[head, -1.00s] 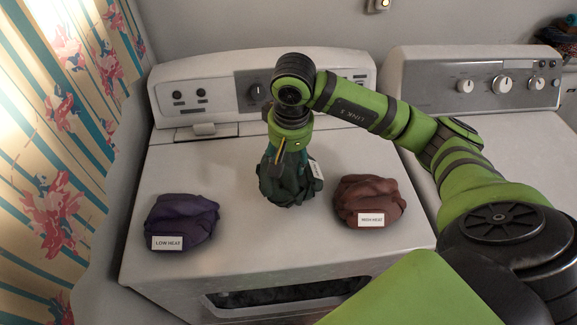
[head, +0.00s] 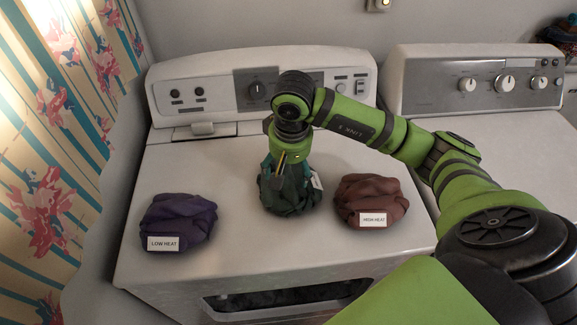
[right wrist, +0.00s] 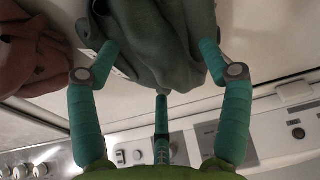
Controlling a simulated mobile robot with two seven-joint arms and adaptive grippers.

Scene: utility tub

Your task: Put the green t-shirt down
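The green t-shirt (head: 290,195) is a dark green crumpled bundle on the white dryer top, between the purple and red-brown bundles. A white label, only partly visible, is on its right side. My right gripper (head: 288,178) is directly above it, pointing down, with teal fingers spread around its upper part. In the right wrist view the fingers (right wrist: 160,65) are wide apart, with the shirt (right wrist: 160,35) between and beyond them. They look open; whether a fingertip still touches the cloth is hard to tell. My left gripper is out of view.
A purple bundle (head: 178,222) labelled LOW HEAT lies left, and a red-brown bundle (head: 370,198) labelled HIGH HEAT lies close on the right. The dryer's control panel (head: 225,90) rises behind. The dryer top is clear between purple and green.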

